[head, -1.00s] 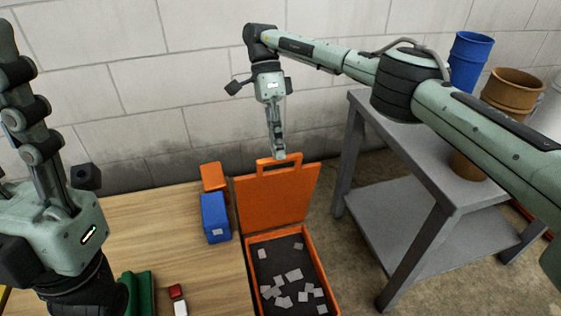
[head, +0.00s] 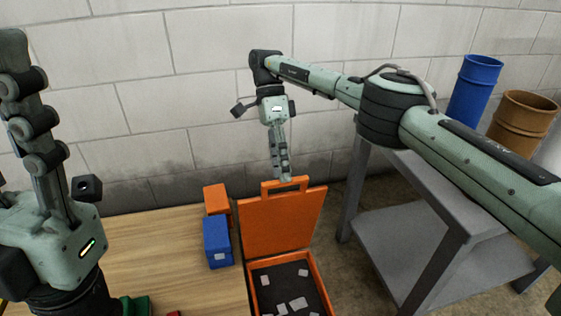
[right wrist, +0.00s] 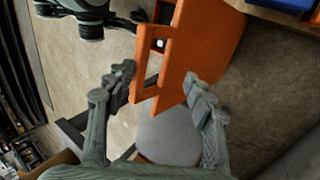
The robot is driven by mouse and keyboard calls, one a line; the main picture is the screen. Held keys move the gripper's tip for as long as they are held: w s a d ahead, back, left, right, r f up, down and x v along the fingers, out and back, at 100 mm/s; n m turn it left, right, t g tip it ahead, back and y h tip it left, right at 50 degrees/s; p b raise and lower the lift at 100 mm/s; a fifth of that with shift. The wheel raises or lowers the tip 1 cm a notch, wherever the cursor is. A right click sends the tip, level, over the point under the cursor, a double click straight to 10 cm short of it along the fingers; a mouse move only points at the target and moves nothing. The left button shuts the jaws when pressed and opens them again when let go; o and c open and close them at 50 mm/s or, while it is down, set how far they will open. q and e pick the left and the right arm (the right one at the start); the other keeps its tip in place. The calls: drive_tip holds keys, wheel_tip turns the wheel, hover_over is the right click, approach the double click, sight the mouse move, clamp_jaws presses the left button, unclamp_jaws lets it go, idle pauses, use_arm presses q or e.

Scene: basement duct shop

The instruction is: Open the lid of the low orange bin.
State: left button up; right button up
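The low orange bin (head: 254,285) stands right of the wooden table, with pale flat pieces on its dark floor. Its orange lid (head: 280,227) is raised, standing roughly upright at the bin's back, with a loop handle on its top edge. My right gripper (head: 284,178) points down at the handle. In the right wrist view, its fingers (right wrist: 162,88) are spread, with the lid (right wrist: 196,50) and handle between them; I see no firm grip. My left gripper (head: 45,115) points upward at the left, side-on, so its opening is unclear.
A blue box (head: 216,236) and an orange box (head: 216,199) sit on the table (head: 175,260), left of the lid. A grey two-tier stand (head: 420,255) is at right with blue (head: 474,88) and brown (head: 521,118) buckets. A block wall is behind.

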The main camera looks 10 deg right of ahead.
drive_tip(key=shift+d+f, duration=0.1)
drive_tip(key=shift+f, duration=0.25)
wheel_tip(320, 180, up, 11)
drive_tip(key=shift+f, duration=0.15)
idle(0.4)
